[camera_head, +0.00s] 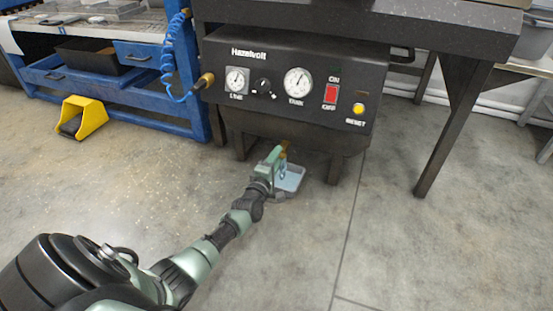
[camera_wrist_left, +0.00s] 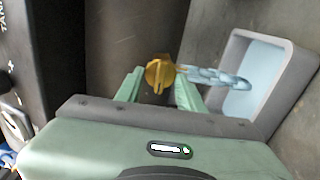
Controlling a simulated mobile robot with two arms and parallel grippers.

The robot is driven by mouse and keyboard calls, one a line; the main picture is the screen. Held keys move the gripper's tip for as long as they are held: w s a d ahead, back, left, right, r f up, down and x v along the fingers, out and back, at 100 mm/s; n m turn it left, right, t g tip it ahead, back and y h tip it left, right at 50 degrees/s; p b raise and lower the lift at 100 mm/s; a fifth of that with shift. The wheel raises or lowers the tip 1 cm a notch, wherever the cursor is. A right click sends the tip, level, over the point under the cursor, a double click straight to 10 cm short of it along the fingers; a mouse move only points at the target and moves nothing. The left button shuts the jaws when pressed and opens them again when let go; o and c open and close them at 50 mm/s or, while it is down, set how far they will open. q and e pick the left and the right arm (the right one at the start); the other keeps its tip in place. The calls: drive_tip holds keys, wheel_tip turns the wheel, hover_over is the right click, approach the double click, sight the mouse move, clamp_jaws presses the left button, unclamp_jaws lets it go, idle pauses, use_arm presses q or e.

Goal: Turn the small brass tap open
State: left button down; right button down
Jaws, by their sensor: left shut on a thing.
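The small brass tap (camera_wrist_left: 160,73) sits under the black Hazelvolt machine (camera_head: 290,85). In the head view only a bit of the tap (camera_head: 284,147) shows above my left gripper (camera_head: 277,156). In the wrist view my left gripper (camera_wrist_left: 158,82) has one finger on each side of the tap's brass handle and is shut on it. A pale blue stream (camera_wrist_left: 215,77) of liquid runs from the tap toward a grey tray (camera_wrist_left: 297,85). The tray also shows on the floor in the head view (camera_head: 297,188), holding light blue liquid. My right gripper is not in view.
The machine's front carries gauges, a red switch (camera_head: 330,94) and a yellow button (camera_head: 358,108). Its legs stand close around the tap. A blue coiled hose (camera_head: 168,60) hangs at the left. A yellow wedge-shaped object (camera_head: 92,112) lies on the floor. Open floor spreads in front.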

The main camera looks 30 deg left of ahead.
use_arm(q)
drive_tip(key=shift+f, duration=0.1)
drive_tip(key=c, duration=0.9)
unclamp_jaws()
drive_tip(key=p+v, duration=0.5)
drive_tip(key=v, duration=0.3)
drive_tip(key=shift+w, duration=0.1)
